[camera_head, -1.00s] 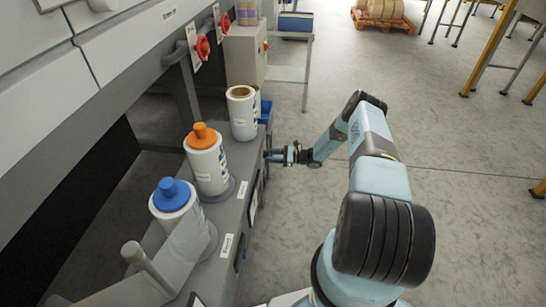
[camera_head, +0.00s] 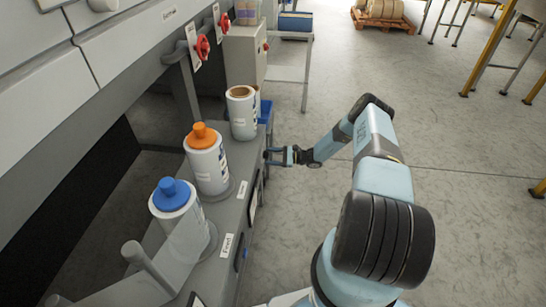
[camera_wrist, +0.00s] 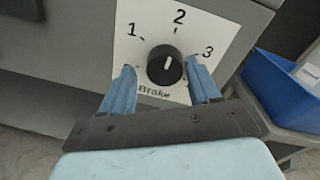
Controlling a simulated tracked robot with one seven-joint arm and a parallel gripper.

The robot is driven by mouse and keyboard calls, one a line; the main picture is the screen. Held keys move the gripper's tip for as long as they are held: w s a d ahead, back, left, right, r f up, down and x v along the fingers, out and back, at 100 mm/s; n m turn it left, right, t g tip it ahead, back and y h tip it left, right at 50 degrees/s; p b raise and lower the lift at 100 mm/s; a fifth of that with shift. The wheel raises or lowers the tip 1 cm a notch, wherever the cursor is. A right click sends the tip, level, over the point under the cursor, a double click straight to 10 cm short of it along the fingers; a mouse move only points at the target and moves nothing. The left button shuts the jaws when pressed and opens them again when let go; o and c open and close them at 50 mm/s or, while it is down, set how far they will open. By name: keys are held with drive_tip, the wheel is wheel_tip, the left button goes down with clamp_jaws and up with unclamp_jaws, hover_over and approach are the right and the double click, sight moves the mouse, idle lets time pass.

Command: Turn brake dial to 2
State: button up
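The brake dial (camera_wrist: 165,66) is a round black knob on a white plate (camera_wrist: 130,50) marked 1, 2, 3 and "Brake". Its small white pointer line points up, leaning slightly right, roughly toward the 2 mark. My gripper (camera_wrist: 160,66) is open, with one blue finger on each side of the dial. A gap shows between each finger and the knob, so they do not appear to touch it. In the head view my gripper (camera_head: 268,157) is at the side of the grey machine bench; the dial's face is hidden there.
A blue bin (camera_wrist: 285,88) stands right of the dial panel. White rolls with an orange cap (camera_head: 207,165) and a blue cap (camera_head: 180,205), and an uncapped roll (camera_head: 242,115), stand on the bench (camera_head: 232,205). Red knobs (camera_head: 203,47) are above.

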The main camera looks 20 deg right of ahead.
drive_tip(key=shift+o, duration=0.4)
drive_tip(key=shift+w+r, duration=0.1)
drive_tip(key=shift+d, duration=0.15)
drive_tip(key=v, duration=1.3)
drive_tip(key=shift+d, duration=0.25)
